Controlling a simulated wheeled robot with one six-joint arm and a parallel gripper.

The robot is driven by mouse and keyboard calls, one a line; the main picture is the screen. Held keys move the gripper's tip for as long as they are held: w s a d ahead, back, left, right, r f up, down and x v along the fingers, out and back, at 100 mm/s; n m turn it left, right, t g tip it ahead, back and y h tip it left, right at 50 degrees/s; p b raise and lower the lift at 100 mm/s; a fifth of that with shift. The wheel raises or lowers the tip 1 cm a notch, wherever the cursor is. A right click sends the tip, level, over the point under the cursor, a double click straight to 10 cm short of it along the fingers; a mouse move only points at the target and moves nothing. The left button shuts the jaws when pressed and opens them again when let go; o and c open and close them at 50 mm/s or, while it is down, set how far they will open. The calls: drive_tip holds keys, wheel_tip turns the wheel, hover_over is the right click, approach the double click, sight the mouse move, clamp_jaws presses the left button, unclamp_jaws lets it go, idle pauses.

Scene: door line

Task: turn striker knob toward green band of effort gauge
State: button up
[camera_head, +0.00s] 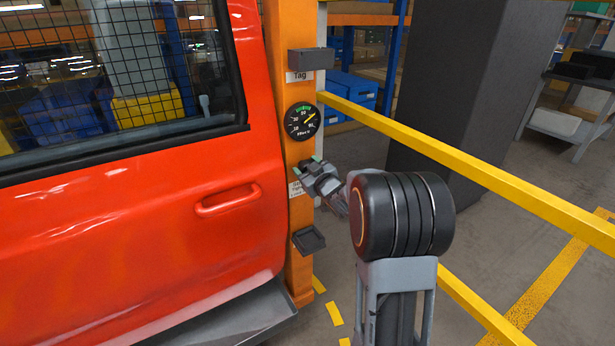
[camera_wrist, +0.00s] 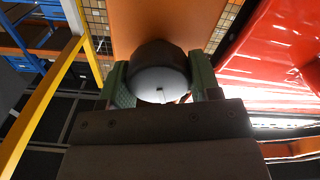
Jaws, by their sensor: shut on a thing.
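The effort gauge (camera_head: 302,121) is a round black dial on the orange post. Its green band is at the top of the dial, and its yellow needle points to the upper right, to the right of that band. The striker knob (camera_wrist: 160,68) is a dark round knob with a small mark on its face. My gripper (camera_head: 312,168) is at the post below the gauge. In the wrist view, its green finger pads are on both sides of the knob, shut on it. In the head view my gripper mostly hides the knob.
The red door (camera_head: 130,220) with its handle (camera_head: 228,199) stands just left of the orange post (camera_head: 287,60). A grey box (camera_head: 311,58) and a dark tray (camera_head: 309,240) stick out from the post above and below. A yellow rail (camera_head: 450,155) runs to the right.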

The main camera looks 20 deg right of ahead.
drive_tip(key=shift+n+b, duration=1.05)
drive_tip(key=shift+n, duration=0.05)
drive_tip(key=o, duration=0.9)
drive_tip(key=s+d+p, duration=0.1)
drive_tip(key=s, duration=1.2)
drive_tip(key=shift+s+d, duration=0.3)
drive_tip(key=shift+s, duration=0.1)
